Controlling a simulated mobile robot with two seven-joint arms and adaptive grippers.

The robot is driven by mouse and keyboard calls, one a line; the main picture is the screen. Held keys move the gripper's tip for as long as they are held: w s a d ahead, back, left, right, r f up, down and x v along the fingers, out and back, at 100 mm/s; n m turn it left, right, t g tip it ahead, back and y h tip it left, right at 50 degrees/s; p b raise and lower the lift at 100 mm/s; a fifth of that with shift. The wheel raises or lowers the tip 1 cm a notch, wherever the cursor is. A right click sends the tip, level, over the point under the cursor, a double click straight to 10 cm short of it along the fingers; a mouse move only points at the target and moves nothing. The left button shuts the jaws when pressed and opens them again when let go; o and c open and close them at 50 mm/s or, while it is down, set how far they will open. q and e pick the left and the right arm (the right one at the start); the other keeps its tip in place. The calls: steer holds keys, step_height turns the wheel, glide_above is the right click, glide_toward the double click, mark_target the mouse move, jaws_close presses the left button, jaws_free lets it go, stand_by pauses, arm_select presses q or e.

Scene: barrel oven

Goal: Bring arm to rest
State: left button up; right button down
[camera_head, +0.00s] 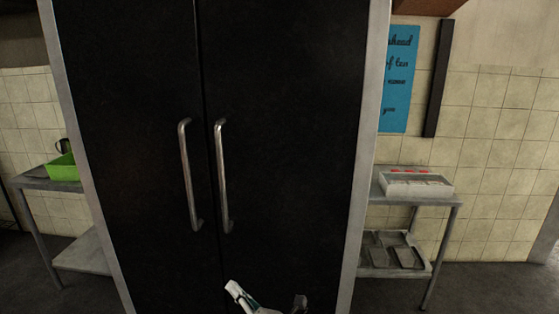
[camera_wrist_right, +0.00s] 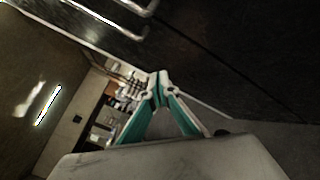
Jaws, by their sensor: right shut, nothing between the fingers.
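My right gripper (camera_head: 236,289) shows low in the head view, in front of the lower part of a tall black double-door oven (camera_head: 285,110). In the right wrist view its two teal-and-white fingers (camera_wrist_right: 160,84) meet at the tips, with nothing between them. The gripper looks apart from the two metal handles, the left handle (camera_head: 187,175) and the right handle (camera_head: 222,177). Both doors look closed. Most of my right arm lies below the head view. My left gripper is out of view.
At the right stands a metal side table (camera_head: 447,200) with a tray (camera_head: 416,184) holding red-topped items, and more trays (camera_head: 395,250) on its lower shelf. A green bin (camera_head: 62,168) sits on another table (camera_head: 35,182) at the left. A blue poster (camera_head: 397,80) hangs on the wall.

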steer(key=s+d+f+m+h, duration=0.3)
steer(key=s+d+f+m, duration=0.4)
steer(key=d+m, duration=0.3)
steer(key=s+d+f+m+g+h, duration=0.1)
steer(key=s+d+f+m+h, duration=0.2)
steer(key=s+d+f+m, duration=0.4)
steer(key=s+d+f+m+g+h, duration=0.1)
steer(key=s+d+f+m+h, duration=0.3)
steer(key=s+d+f+m, duration=0.4)
steer(key=s+d+m, duration=0.3)
steer(key=d+m, duration=0.2)
steer(key=d, duration=0.2)
steer(key=shift+s+d+m, duration=0.2)
steer(key=shift+d+m, duration=0.05)
steer(key=shift+m, duration=0.05)
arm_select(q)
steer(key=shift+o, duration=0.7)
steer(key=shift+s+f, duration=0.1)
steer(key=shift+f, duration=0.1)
arm_select(e)
steer(key=shift+f, duration=0.1)
